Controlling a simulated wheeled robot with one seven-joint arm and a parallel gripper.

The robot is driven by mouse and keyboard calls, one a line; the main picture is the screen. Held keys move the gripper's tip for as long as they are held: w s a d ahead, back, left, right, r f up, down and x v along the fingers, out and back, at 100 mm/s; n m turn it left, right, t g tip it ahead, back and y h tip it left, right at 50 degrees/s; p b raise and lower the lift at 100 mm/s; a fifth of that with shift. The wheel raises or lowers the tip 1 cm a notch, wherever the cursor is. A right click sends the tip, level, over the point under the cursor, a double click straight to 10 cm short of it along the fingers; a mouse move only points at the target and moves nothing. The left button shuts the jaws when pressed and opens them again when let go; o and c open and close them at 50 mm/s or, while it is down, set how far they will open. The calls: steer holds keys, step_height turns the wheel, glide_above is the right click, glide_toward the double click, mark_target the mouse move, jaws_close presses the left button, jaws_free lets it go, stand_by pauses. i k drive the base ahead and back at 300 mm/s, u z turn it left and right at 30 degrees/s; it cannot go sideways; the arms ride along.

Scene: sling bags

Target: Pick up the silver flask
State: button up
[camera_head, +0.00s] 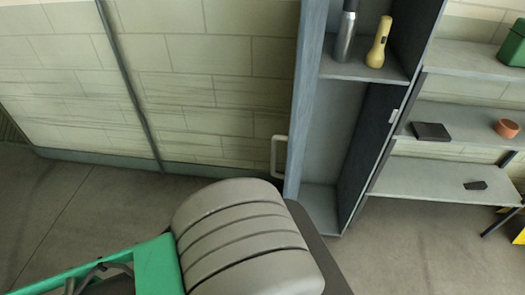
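The silver flask (346,32) stands upright on the upper visible shelf of an open tall cabinet (338,130). It is a slim metallic cylinder, and its darker top reaches the upper edge of the picture.
The cabinet's left side carries a pale handle (279,156). A large grey ribbed object beside a green part fills the lower middle. Open shelving (450,180) on the right holds a dark flat box (431,132) and an orange pot (507,128). Floor shows at lower right.

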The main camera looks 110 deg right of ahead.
mark_target(349, 16)
steer(key=z, duration=2.3)
steer(key=k, duration=1.25)
steer(key=z, duration=1.7)
steer(key=i, duration=0.5)
steer(key=u, duration=0.05)
